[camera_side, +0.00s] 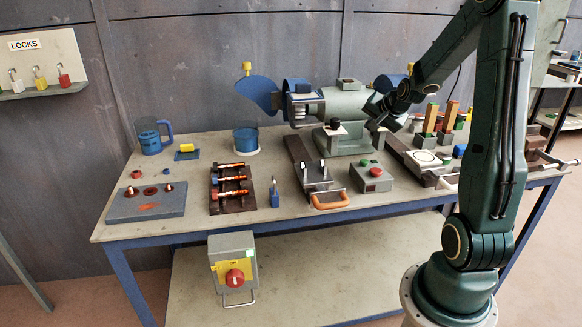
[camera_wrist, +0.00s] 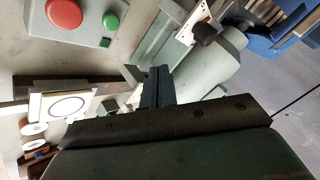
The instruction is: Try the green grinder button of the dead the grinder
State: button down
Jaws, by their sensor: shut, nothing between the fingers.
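The green button (camera_side: 365,163) sits with a larger red button (camera_side: 376,172) on top of a small grey control box (camera_side: 372,180) near the bench's front. In the wrist view the green button (camera_wrist: 110,21) and the red button (camera_wrist: 65,13) show at the upper left. The bench grinder (camera_side: 345,102) stands behind the box, with blue guards at its ends. My gripper (camera_side: 374,126) is above the bench, beside the grinder's right part, behind and above the control box, apart from the buttons. Its fingers (camera_wrist: 158,84) are together and empty in the wrist view.
A grey isolator box (camera_side: 234,266) with a red knob hangs under the bench front. A tool rack (camera_side: 231,188), an orange-handled clamp fixture (camera_side: 318,178) and a grey block (camera_side: 146,203) stand left of the control box. Upright wood-handled pieces (camera_side: 431,118) stand to the right.

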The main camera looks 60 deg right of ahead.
aim_at(366, 163)
jog(key=shift+f, duration=0.1)
dwell(0.4)
jog(key=shift+f, duration=4.3)
jog(key=shift+f, duration=0.95)
jog(key=shift+r, duration=0.95)
jog(key=shift+r, duration=2.55)
